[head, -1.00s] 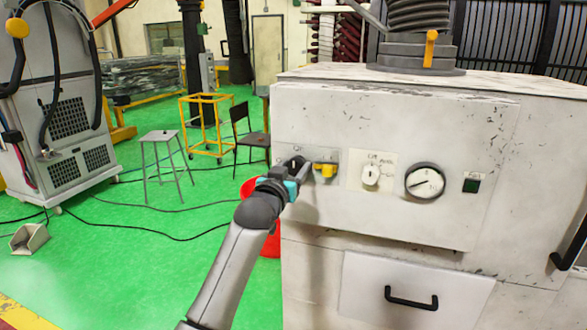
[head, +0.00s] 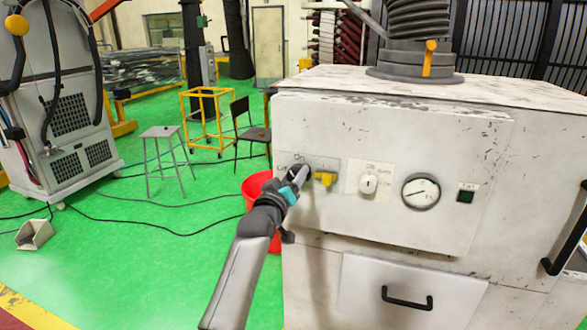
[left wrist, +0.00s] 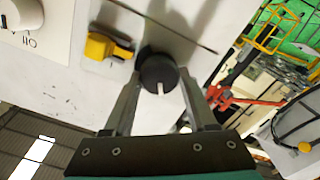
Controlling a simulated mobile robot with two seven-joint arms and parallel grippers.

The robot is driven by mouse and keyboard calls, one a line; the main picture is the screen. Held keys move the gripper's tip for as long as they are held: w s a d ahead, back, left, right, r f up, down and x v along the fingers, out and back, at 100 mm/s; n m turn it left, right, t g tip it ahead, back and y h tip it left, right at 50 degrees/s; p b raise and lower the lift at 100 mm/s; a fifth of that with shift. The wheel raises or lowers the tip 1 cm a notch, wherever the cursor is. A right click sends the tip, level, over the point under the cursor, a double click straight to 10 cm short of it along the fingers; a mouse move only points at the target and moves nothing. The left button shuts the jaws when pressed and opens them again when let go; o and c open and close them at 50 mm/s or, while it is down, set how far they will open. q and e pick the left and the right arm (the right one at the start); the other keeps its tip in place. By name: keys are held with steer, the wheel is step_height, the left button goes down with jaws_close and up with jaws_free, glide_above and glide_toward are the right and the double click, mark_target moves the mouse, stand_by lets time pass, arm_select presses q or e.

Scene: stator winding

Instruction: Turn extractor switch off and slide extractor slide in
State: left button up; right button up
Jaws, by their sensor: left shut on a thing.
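The extractor switch looks like a round black knob (left wrist: 157,72) with a white pointer line, on the front panel of the white cabinet. My left gripper (head: 297,176) is at the panel's left end. In the left wrist view its two fingers (left wrist: 160,82) are shut on the knob's sides. In the head view the gripper mostly hides the knob. The extractor slide seems to be the orange-yellow handle (head: 430,58) standing at the grey duct collar (head: 415,72) on top of the cabinet. No gripper touches it. My right gripper is not in view.
A yellow switch (head: 325,180) sits just right of the knob; it also shows in the left wrist view (left wrist: 108,47). Further right are a white dial (head: 368,184), a gauge (head: 421,191) and a green button (head: 465,196). A red bucket (head: 256,188) stands behind my left arm.

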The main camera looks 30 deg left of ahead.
arm_select(q)
steer(key=n+p, duration=0.1)
steer(key=n, duration=0.2)
steer(key=shift+r+p, duration=0.1)
steer(key=shift+p, duration=0.25)
steer(key=n+p, duration=0.1)
steer(key=n, duration=0.1)
steer(key=shift+a+n, duration=0.1)
steer(key=shift+n, duration=0.2)
steer(key=n+p, duration=0.1)
steer(key=n, duration=0.2)
steer(key=shift+f, duration=0.2)
steer(key=shift+f+n+p, duration=0.1)
steer(key=shift+n+p, duration=0.35)
steer(key=shift+n, duration=1.35)
steer(key=o, duration=1.4)
steer(key=shift+c, duration=0.2)
steer(key=v, duration=1.5)
steer(key=shift+s, duration=0.2)
